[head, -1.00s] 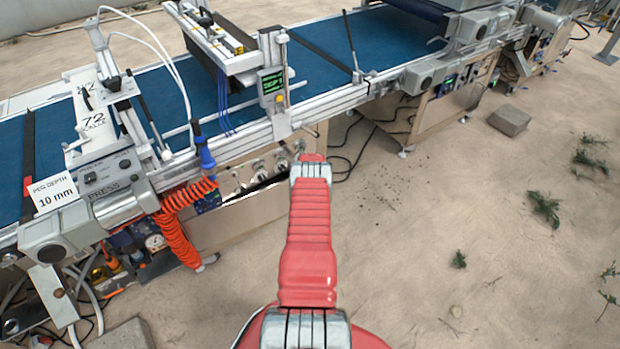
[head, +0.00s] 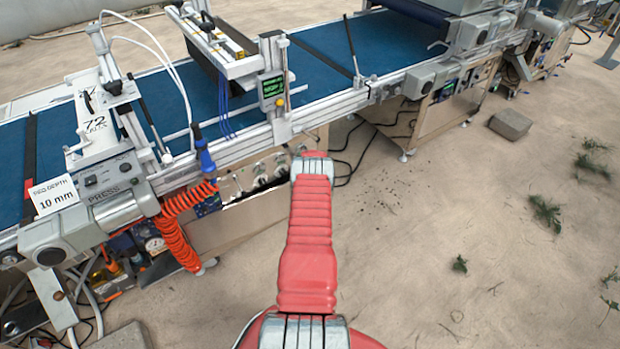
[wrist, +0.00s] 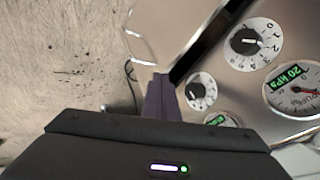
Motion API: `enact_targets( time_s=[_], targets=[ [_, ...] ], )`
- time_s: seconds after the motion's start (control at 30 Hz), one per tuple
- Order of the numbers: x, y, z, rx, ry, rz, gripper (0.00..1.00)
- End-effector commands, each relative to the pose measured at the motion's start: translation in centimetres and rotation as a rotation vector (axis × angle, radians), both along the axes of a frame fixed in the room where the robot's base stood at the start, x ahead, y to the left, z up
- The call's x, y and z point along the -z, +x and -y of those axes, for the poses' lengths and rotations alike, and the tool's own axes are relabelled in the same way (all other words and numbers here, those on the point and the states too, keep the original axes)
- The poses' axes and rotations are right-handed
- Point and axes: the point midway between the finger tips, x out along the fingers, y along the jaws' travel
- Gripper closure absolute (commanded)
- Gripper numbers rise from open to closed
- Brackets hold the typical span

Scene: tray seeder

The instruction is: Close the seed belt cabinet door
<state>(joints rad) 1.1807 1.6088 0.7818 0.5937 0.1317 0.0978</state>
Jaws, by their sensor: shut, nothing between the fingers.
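The cabinet door is a beige panel (head: 240,222) below the row of knobs, under the blue belt in the head view. A dark gap runs along its upper edge, so it stands a little open. In the wrist view the door (wrist: 175,28) is at the top centre, with the dark gap between it and the dial panel (wrist: 228,85). My gripper (wrist: 160,82) is shut and empty, its fingertips at the near corner of the door by the gap. I cannot tell whether they touch it. In the head view my red arm hides the gripper and the door's right end.
An orange coiled hose (head: 176,232) hangs left of the door. Black cables (head: 352,160) lie behind the arm. A grey block (head: 510,123) sits on the sandy floor at right. Open floor lies right of my arm.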

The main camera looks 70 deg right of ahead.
Motion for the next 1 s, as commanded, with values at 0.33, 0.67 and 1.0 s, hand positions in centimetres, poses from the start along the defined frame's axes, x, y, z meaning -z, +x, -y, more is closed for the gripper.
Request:
enact_targets(
  time_s=[0.33,0.67,1.0],
  targets=[
    [-3.9,0.2,0.1,-0.001,-0.002,0.0,1.0],
    [-7.3,0.3,0.0,-0.002,-0.002,-0.001,1.0],
    [-7.7,0.3,-0.1,-0.002,0.0,0.0,1.0]
  ],
)
